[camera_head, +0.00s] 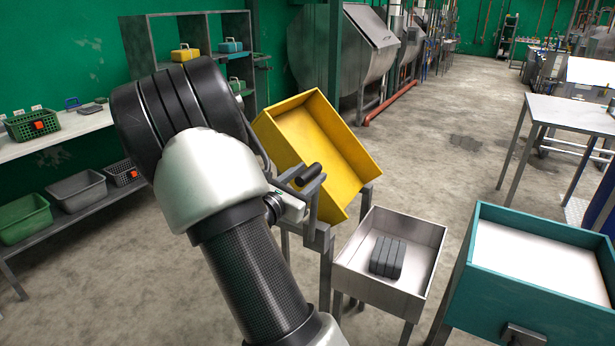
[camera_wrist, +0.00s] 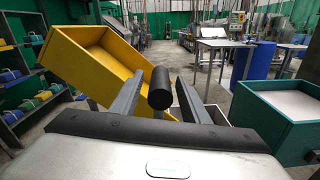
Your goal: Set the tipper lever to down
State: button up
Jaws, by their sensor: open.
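The tipper is a yellow tray (camera_head: 335,150) on a metal stand, and it is tilted, sloping down to the right. It also shows in the wrist view (camera_wrist: 85,65). Its lever has a black cylindrical grip (camera_head: 308,174), raised beside the tray's near side. In the wrist view the lever's grip (camera_wrist: 160,88) lies between the two fingers of my gripper (camera_wrist: 161,80). The fingers are open, with a gap visible on both sides of the grip. In the head view my arm hides most of the gripper.
Shelves with crates (camera_head: 50,145) line the left wall. The floor beyond the tipper is clear.

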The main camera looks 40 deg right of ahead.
grip_shut()
jog(key=shift+w+a+r+p, duration=0.15)
jog(key=shift+w+a+p, duration=0.1)
jog(key=shift+w+p, duration=0.2)
jog(key=w+a+f+n+p, duration=0.1)
jog(key=w+a+f+n, duration=0.2)
jog(key=w, duration=0.5)
jog(key=w+a+f+n+p, duration=0.2)
jog(key=w+a+f+n, duration=0.1)
jog(key=w, duration=0.5)
jog(key=shift+w+a+f+n, duration=0.2)
jog(key=shift+a+f+n, duration=0.15)
jog(key=shift+n, duration=0.35)
